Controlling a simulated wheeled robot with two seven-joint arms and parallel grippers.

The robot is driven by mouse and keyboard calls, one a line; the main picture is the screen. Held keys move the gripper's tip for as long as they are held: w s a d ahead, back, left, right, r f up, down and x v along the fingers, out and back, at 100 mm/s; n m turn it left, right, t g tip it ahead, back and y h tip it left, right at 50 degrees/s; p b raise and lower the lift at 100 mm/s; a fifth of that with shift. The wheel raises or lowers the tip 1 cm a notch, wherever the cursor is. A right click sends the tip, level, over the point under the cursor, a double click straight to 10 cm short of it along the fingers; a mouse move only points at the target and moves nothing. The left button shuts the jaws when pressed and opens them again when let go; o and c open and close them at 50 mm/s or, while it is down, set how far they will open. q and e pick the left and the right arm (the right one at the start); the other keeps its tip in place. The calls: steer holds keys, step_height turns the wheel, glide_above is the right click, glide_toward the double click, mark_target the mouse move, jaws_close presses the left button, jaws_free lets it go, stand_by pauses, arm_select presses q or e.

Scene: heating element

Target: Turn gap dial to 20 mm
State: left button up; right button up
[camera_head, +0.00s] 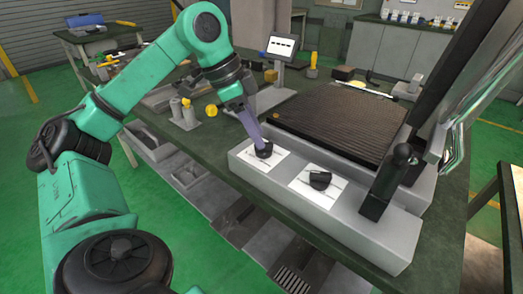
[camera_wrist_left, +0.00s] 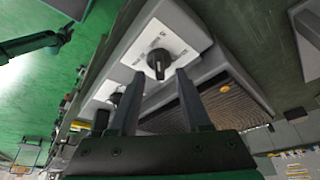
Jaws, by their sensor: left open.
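Two black dials sit on the grey front panel (camera_head: 345,215) of the machine, each on a white scale plate. The left dial (camera_head: 263,149) is on the left plate (camera_head: 257,163), and the right dial (camera_head: 320,180) is on the right plate (camera_head: 312,194). The scale markings are too small to read, so I cannot tell which is the gap dial. My left gripper (camera_head: 254,137) is at the left dial. In the left wrist view, its open fingers (camera_wrist_left: 160,73) point at a dial (camera_wrist_left: 158,62), one on each side; contact is not visible. My right gripper is not seen.
A black upright handle (camera_head: 390,180) stands at the panel's right end. A dark ribbed bed (camera_head: 335,115) lies behind the panel. A small display (camera_head: 283,46), a yellow round item (camera_head: 211,110) and tools stand on the green bench.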

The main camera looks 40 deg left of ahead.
arm_select(q)
steer(key=shift+x, duration=1.5)
jaws_close()
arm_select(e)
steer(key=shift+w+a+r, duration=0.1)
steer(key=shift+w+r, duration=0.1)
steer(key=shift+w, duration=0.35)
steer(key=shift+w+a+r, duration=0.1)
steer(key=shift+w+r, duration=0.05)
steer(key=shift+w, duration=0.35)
